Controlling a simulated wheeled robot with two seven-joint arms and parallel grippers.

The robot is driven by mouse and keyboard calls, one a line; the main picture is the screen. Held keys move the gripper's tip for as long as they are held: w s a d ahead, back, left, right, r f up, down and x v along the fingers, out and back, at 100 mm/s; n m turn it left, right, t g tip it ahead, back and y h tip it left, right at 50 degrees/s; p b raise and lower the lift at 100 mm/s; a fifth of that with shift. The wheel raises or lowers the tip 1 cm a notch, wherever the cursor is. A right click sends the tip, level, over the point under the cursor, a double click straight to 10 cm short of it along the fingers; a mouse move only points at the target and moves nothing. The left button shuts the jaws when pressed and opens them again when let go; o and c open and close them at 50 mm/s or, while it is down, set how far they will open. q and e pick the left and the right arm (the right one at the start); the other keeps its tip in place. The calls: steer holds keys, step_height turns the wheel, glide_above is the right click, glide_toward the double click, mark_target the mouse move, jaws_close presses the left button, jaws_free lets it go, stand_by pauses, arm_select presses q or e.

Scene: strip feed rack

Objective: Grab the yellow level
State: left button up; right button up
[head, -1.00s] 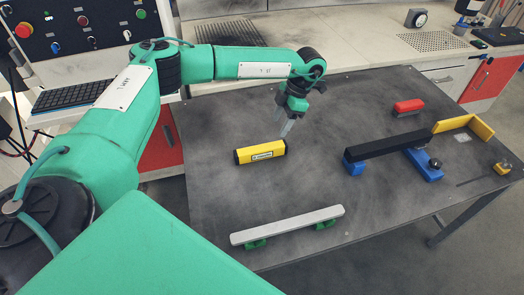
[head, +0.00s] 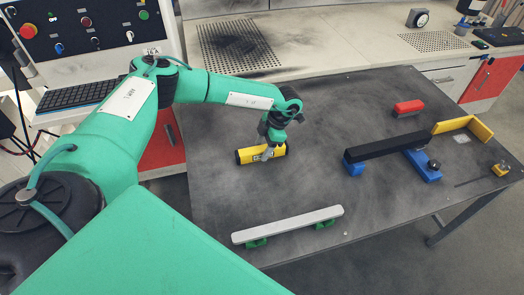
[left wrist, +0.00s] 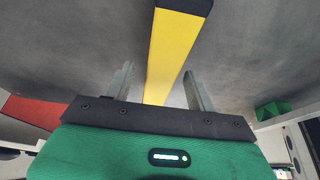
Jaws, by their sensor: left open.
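The yellow level (head: 247,155) lies on the dark table, with black end caps. In the left wrist view the level (left wrist: 174,50) runs from the top edge down between my fingers. My left gripper (head: 268,155) is over the level, nearer its right end, and hides part of it in the head view. In the left wrist view my left gripper (left wrist: 158,82) is open, one finger on each side of the level, with a gap visible at each. I cannot tell how far down the fingers reach. My right gripper is not in view.
A pale bar (head: 288,224) on green supports lies at the table's front. To the right are a black bar (head: 392,145) on blue supports, a red block (head: 408,107), a yellow angle piece (head: 478,127) and a small yellow item (head: 501,168). The table around the level is clear.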

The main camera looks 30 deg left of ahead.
arm_select(q)
steer(key=shift+s+a+f, duration=0.15)
steer(key=shift+s+f, duration=0.05)
steer(key=shift+f, duration=0.45)
steer(key=c, duration=1.2)
steer(key=shift+r, duration=0.1)
